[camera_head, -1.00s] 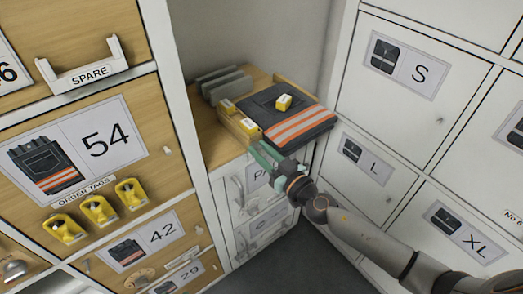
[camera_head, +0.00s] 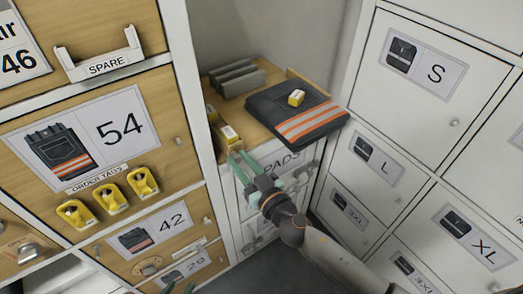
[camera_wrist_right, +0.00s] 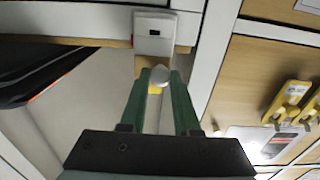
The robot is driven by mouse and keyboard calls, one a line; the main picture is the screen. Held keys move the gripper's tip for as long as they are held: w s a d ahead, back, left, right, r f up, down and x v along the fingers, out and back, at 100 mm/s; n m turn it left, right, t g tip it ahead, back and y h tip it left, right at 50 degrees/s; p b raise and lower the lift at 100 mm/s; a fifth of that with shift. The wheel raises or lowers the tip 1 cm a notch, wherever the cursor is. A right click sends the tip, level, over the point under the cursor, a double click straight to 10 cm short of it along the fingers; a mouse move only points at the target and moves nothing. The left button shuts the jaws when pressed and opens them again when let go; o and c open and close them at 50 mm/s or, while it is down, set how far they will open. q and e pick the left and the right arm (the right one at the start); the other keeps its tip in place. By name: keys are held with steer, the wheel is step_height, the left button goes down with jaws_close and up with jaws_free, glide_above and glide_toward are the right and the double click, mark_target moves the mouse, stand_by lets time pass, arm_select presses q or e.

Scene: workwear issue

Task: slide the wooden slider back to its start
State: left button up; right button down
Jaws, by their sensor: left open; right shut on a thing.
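A light wooden piece at the counter's front left edge, with yellow-and-white blocks (camera_head: 230,135) by it, seems to be the wooden slider (camera_head: 219,128). My right gripper (camera_head: 236,158) is at its near end, in front of the counter. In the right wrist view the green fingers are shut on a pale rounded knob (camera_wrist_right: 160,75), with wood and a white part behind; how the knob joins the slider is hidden. My left gripper (camera_head: 180,288) shows only as green fingertips at the bottom edge, open and away from the slider.
White lockers (camera_head: 420,70) stand right. Wooden drawers (camera_head: 100,135) with yellow tag holders (camera_head: 110,197) stand left. Drawers are below the counter.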

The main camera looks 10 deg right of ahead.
steer(key=a, duration=0.1)
steer(key=s+a, duration=0.1)
steer(key=shift+a, duration=0.35)
steer(key=c, duration=0.9)
jaws_free()
steer(key=b+v, duration=0.2)
steer(key=v, duration=1)
steer(key=shift+s+d, duration=0.15)
steer(key=shift+s, duration=0.1)
